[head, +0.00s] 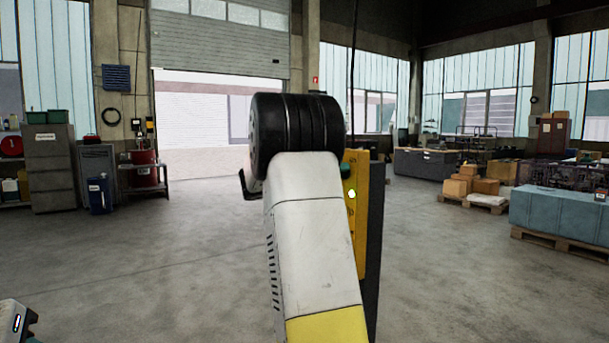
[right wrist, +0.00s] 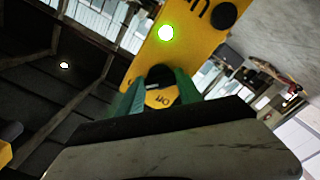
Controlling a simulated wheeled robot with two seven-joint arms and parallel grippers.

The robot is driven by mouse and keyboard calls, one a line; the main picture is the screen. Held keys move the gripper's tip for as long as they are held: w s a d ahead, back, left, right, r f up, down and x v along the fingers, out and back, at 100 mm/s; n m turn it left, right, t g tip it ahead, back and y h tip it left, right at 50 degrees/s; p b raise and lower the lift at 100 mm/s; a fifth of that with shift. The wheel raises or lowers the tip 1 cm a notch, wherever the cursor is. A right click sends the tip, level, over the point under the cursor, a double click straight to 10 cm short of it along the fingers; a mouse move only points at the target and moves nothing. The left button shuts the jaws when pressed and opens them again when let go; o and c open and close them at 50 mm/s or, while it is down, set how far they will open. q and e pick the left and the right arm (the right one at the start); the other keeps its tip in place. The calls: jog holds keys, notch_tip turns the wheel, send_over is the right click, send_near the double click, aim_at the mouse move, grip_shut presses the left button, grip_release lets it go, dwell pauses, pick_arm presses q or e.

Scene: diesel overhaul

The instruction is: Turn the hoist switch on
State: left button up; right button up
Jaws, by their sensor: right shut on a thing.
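The hoist switch box (head: 358,225) is a yellow panel on a dark grey post, partly hidden behind my right arm in the head view. It also shows in the right wrist view (right wrist: 190,20). A green lamp (right wrist: 166,33) on it is lit, and it glows in the head view too (head: 352,194). The knob's exact angle is partly hidden. My left gripper is not in view.
A round black button (right wrist: 224,15) sits on the panel beside the lamp. Boxes on a pallet (head: 470,186) and a blue-covered crate (head: 560,213) stand to the right. A cabinet (head: 50,170) and a red drum (head: 144,165) stand at the left. The floor around the post is clear.

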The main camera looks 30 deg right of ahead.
jog(key=shift+f, duration=0.1)
jog(key=o, duration=1.4)
jog(key=a, duration=0.7)
jog(key=shift+s+a, duration=0.35)
jog(key=shift+a, duration=0.05)
